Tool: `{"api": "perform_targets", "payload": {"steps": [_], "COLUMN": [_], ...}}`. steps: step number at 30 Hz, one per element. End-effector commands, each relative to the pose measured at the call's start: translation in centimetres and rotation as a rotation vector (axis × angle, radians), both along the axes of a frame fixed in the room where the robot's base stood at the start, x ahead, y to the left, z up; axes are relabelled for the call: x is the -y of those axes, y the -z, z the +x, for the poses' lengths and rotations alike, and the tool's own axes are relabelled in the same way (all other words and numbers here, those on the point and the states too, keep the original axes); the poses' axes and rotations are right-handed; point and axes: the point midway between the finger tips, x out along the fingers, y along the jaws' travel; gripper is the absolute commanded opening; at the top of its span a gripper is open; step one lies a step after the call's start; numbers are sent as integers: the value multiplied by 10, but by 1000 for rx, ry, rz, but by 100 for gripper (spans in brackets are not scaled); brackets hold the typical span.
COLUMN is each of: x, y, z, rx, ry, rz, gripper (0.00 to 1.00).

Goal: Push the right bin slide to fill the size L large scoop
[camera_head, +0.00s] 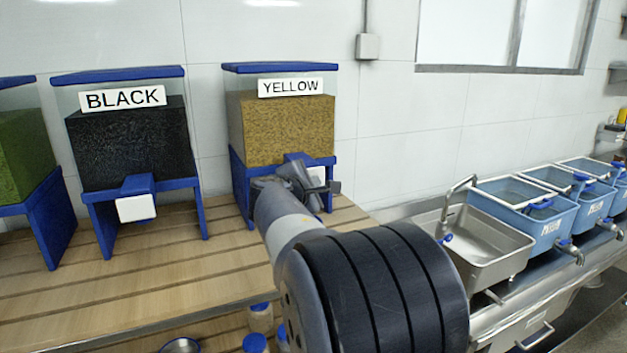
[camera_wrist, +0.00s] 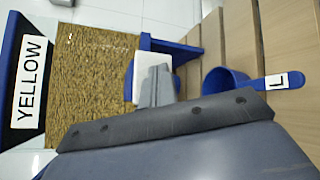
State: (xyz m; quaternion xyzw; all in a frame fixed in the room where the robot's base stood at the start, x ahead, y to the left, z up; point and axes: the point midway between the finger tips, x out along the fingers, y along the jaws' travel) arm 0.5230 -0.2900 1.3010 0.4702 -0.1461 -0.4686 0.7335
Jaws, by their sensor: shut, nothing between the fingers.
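The right bin (camera_head: 285,115), labelled YELLOW and full of yellow-brown grains, stands on blue legs on the wooden table. Its slide (camera_head: 318,176) has a white front face, partly hidden by my gripper (camera_head: 312,186). The wrist view, turned sideways, shows the bin (camera_wrist: 85,85), the white slide face (camera_wrist: 118,68) and my shut, empty gripper (camera_wrist: 157,82) close in front of it. I cannot tell whether they touch. The blue large scoop (camera_wrist: 222,84), with an L label (camera_wrist: 277,81) on its handle, rests on the table below the slide. My arm hides the scoop in the head view.
The BLACK bin (camera_head: 135,145) stands to the left with its own white-faced slide (camera_head: 136,208), and a green-filled bin (camera_head: 20,155) is farther left. Jars with blue lids (camera_head: 255,343) sit below the table edge. A metal sink (camera_head: 480,245) and blue basins (camera_head: 530,220) are at right.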

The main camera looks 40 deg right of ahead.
Motion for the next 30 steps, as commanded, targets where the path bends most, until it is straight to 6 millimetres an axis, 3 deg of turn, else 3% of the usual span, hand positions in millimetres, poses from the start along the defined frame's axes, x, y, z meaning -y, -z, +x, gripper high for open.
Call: {"api": "perform_targets", "payload": {"steps": [30], "x": [2], "y": [0], "z": [10], "rx": [0], "ry": [-1], "rz": [0], "gripper": [0]}}
